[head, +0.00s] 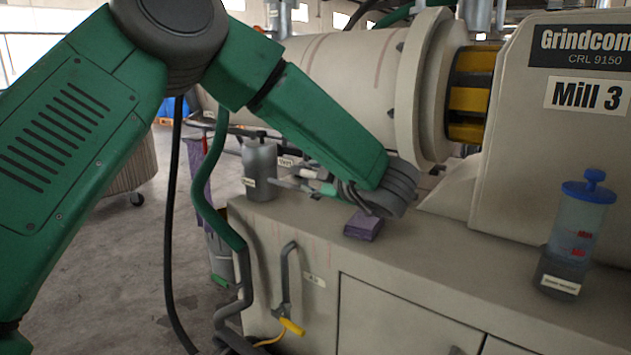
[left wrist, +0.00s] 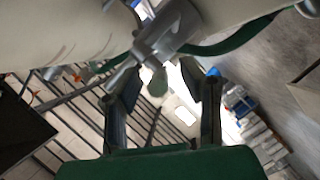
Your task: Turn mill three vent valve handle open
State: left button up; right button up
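The Mill 3 housing (head: 560,140) stands at the right in the head view, with its pale horizontal drum to the left. Below the drum, a small metal valve with a green-gripped handle (head: 327,188) shows, partly hidden by my left wrist. The fingers are apart; no contact is clear. In the head view my wrist hides most of this gripper. My right gripper is out of view.
A purple block (head: 363,226) lies on the cabinet top below my wrist. A grey bottle (head: 259,170) stands at its left end, and a blue-lidded container (head: 578,230) at the right. A yellow-handled pipe valve (head: 292,326) is on the cabinet front. Open floor lies left.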

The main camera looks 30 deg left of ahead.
pick_arm(q)
jog(key=shift+a, duration=0.3)
jog(key=shift+d, duration=0.2)
jog(key=shift+c, duration=0.4)
jog(key=shift+d, duration=0.15)
grip_shut()
